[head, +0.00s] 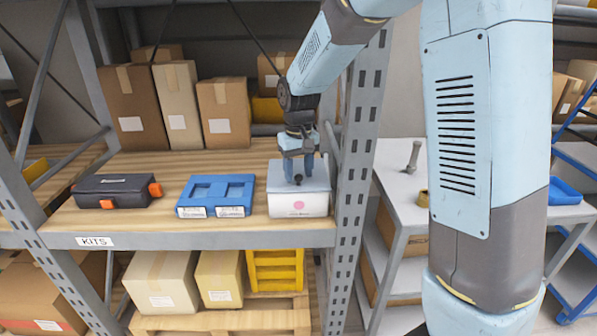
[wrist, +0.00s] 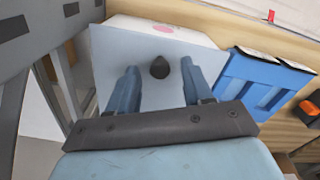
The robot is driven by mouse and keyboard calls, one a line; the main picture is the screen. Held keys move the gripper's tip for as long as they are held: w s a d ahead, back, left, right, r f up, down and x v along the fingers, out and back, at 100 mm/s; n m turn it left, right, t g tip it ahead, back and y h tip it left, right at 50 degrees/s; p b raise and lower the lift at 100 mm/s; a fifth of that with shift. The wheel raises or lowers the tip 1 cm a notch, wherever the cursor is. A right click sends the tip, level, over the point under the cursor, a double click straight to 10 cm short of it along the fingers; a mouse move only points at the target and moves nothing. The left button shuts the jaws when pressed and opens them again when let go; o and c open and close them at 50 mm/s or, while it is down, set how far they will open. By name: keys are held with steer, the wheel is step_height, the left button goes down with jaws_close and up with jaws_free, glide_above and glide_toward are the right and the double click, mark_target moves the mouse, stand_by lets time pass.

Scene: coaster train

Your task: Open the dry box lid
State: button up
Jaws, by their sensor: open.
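The dry box (head: 298,206) is a white box with a pink round mark on its front, standing at the right end of the wooden shelf. Its pale grey-blue lid (head: 318,179) is shut and has a dark knob (head: 299,179) on top. In the wrist view the lid (wrist: 115,62) fills the middle and the knob (wrist: 160,68) stands up from it. My gripper (head: 298,180) points down over the lid. In the wrist view my gripper (wrist: 160,77) is open, with one finger on each side of the knob and a visible gap to each.
A blue tray (head: 217,191) sits left of the box, and a black case with orange latches (head: 115,190) lies farther left. Tall cardboard boxes (head: 180,103) stand behind. A grey rack post (head: 357,150) rises close to the right of the box.

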steer(key=shift+f, duration=0.25)
steer(key=shift+c, duration=0.3)
jaws_close()
